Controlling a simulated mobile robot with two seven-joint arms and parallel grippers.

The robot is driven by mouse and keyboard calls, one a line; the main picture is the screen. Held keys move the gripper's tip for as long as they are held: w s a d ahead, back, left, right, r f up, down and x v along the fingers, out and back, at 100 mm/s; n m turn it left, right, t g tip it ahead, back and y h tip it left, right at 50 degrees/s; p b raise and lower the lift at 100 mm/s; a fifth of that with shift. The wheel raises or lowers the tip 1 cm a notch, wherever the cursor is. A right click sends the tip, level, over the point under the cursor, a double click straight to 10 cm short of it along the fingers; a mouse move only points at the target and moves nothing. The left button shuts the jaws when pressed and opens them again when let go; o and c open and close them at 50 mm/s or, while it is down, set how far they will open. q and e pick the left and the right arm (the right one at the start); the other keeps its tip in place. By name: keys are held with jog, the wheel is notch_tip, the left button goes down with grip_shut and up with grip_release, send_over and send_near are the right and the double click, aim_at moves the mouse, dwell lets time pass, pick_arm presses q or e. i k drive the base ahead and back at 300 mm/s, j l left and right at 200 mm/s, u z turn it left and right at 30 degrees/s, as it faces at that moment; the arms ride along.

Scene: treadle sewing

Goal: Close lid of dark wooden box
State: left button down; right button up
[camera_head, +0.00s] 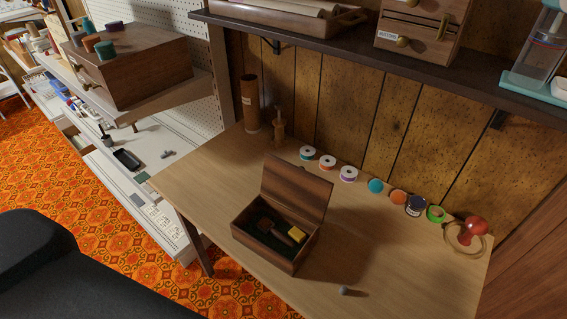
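The dark wooden box (265,250) stands on the light wooden table, near its left front part. Its lid (297,188) is open, raised and leaning slightly back at the far side. Inside the box, on a dark lining, lie a brown wooden item (281,233) and a yellow block (297,234). Neither of my grippers shows in the head view.
The table (380,260) is clear right of the box, apart from a small grey ball (344,291). Spools (348,174) and a red-knobbed item (472,230) line the back. A dark shelf (350,58) overhangs the rear. A black rounded shape (60,270) fills the lower left.

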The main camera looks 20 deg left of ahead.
aim_at(304, 193)
jog(key=j, duration=0.5)
jog(key=k+j+z, duration=0.15)
jog(key=j, duration=0.4)
jog(key=k+j, duration=0.1)
jog(key=j, duration=0.4)
jog(key=z, duration=0.05)
